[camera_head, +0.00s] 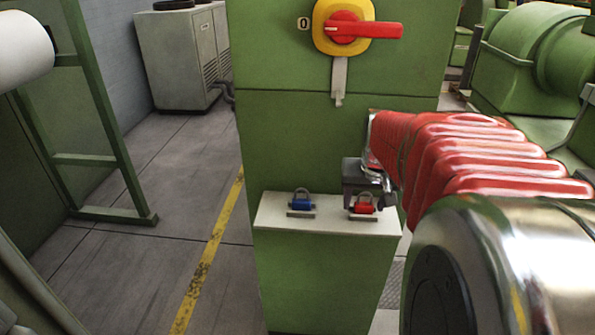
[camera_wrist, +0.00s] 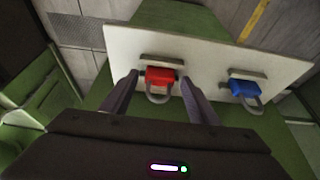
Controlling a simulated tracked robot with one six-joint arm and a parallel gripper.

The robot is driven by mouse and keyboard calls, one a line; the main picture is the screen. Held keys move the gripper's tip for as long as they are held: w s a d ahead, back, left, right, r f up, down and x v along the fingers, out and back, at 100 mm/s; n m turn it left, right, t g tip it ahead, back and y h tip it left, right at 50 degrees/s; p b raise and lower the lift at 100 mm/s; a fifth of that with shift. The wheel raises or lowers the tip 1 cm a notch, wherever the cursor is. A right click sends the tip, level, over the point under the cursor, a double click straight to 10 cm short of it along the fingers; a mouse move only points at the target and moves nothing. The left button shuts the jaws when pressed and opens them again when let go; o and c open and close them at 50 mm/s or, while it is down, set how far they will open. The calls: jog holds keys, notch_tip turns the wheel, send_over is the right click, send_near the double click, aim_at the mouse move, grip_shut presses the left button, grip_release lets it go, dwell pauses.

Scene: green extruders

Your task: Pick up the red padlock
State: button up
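The red padlock (camera_head: 363,206) sits on the right part of a white shelf (camera_head: 275,213), with its shackle up. In the wrist view the red padlock (camera_wrist: 160,77) lies between the two fingers of my gripper (camera_wrist: 160,80). The fingers are apart, with a gap visible on either side of the padlock. In the head view my gripper (camera_head: 368,190) is at the padlock, and its body hides part of the shackle area. I cannot tell whether a finger touches the padlock.
A blue padlock (camera_head: 302,203) stands on the same shelf to the left; it also shows in the wrist view (camera_wrist: 244,88). A green cabinet (camera_head: 290,130) with a red rotary switch (camera_head: 350,28) rises behind the shelf. Open floor lies to the left.

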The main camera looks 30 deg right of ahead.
aim_at(364, 205)
jog(key=c, duration=1.1)
notch_tip(364, 205, up, 10)
jog(key=shift+r, duration=0.1)
dwell(0.6)
